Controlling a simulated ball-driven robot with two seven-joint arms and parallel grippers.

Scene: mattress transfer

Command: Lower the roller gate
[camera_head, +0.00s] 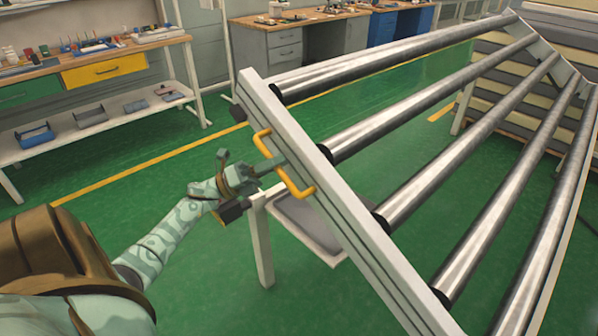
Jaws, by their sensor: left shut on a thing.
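The roller gate is a pale frame (345,215) with several shiny metal rollers (400,115). It runs slantwise across the right half of the head view. A yellow handle (297,188) is fixed on the outer side of its near-left rail. My left gripper (279,163) reaches in from the left and is shut on the handle, at its middle. The fingers hide part of the handle's bar. My right gripper is not in view.
A white post and a grey tray (300,222) stand under the gate's rail. A workbench with a yellow drawer (104,71) is at the left, and more cabinets (285,48) are behind. Green floor (110,150) is clear between bench and gate.

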